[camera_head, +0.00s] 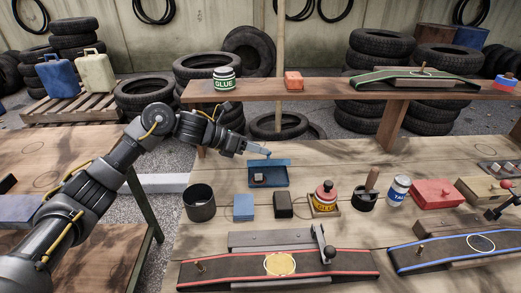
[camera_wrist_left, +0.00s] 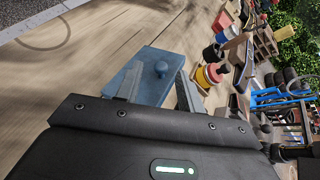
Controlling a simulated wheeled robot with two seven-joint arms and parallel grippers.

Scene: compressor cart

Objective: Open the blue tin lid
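The blue tin (camera_head: 284,181) stands open near the back of the wooden bench, left of centre, with a small grey block (camera_head: 259,177) inside. My left gripper (camera_head: 256,149) is just above and behind the tin in the head view. It is shut on the blue lid (camera_head: 264,152), which is seen nearly edge-on and apart from the tin. In the left wrist view the lid (camera_wrist_left: 150,68) has a round knob and sits between the two fingers of my left gripper (camera_wrist_left: 157,88). My right gripper is in neither view.
A dark cup (camera_head: 200,203), a blue block (camera_head: 243,207), a black block (camera_head: 283,205) and a red-topped jar (camera_head: 325,198) stand in front of the tin. A raised shelf (camera_head: 310,92) runs behind it, carrying a glue jar (camera_head: 224,79). Bench space left of the tin is clear.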

